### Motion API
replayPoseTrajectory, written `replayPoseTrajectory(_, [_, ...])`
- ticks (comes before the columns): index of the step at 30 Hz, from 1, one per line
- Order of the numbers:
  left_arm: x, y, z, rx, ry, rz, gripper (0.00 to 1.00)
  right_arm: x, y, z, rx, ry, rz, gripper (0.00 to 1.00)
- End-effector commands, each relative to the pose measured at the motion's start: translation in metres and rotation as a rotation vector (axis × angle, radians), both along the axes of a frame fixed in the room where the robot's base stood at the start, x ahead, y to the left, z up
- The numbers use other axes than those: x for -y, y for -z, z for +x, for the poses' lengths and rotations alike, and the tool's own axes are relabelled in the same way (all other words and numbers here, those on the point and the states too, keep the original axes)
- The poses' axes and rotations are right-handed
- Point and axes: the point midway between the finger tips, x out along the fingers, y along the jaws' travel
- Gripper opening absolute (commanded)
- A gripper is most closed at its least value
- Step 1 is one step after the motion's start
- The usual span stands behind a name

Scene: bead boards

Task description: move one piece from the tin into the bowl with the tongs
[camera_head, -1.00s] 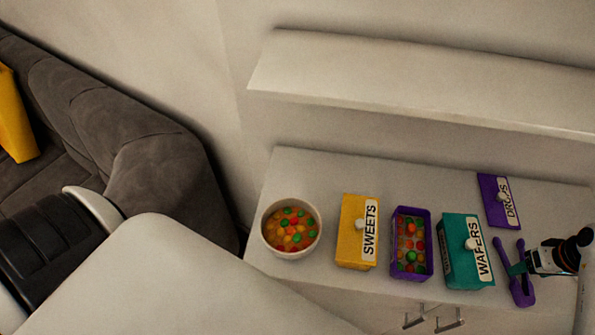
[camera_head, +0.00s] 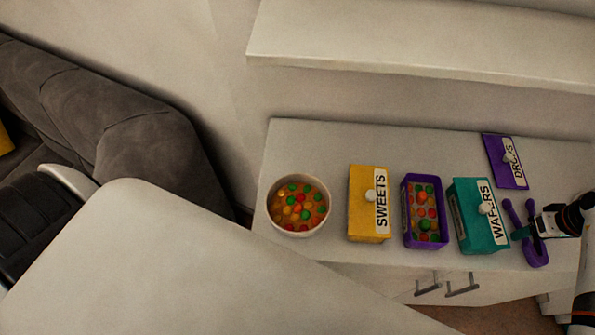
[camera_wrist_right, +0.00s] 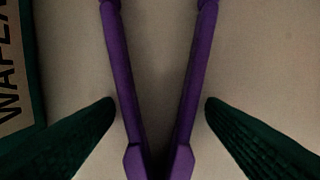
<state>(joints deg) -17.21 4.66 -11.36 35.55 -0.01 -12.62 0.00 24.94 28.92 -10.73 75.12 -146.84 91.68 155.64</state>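The purple tongs (camera_head: 538,256) lie spread in a V at the right end of the counter. My right gripper (camera_head: 523,233) is at the tongs. The open purple tin (camera_head: 408,222) holds several red, green, yellow and orange pieces. The white bowl (camera_head: 298,233) at the counter's left end also holds many coloured pieces. My left gripper is not in view.
A yellow SWEETS box (camera_head: 362,210) stands between bowl and tin. A teal WAFERS box (camera_head: 470,225) stands between tin and tongs. The purple DROPS lid (camera_head: 497,165) lies behind the tongs. A shelf (camera_head: 400,50) hangs above the counter (camera_head: 340,150).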

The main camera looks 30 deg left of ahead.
Motion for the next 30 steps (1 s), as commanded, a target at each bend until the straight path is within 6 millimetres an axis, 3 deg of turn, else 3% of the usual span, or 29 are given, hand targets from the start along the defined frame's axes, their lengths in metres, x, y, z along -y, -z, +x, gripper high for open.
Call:
replayPoseTrajectory(1, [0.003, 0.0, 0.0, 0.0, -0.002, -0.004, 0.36, 0.0, 0.0, 0.0, -0.001, 0.0, 0.0, 0.56])
replayPoseTrajectory(5, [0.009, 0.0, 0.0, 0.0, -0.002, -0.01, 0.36, 0.0, 0.0, 0.0, -0.001, 0.0, 0.0, 0.35])
replayPoseTrajectory(6, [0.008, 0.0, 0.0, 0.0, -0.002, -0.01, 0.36, 0.0, 0.0, 0.0, -0.001, 0.0, 0.0, 0.34])
replayPoseTrajectory(16, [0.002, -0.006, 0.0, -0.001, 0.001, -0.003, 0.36, 0.0, -0.007, 0.0, 0.0, 0.0, 0.0, 0.34])
replayPoseTrajectory(30, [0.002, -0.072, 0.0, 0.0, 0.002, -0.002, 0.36, 0.0, -0.077, 0.0, 0.0, 0.0, -0.001, 0.34])
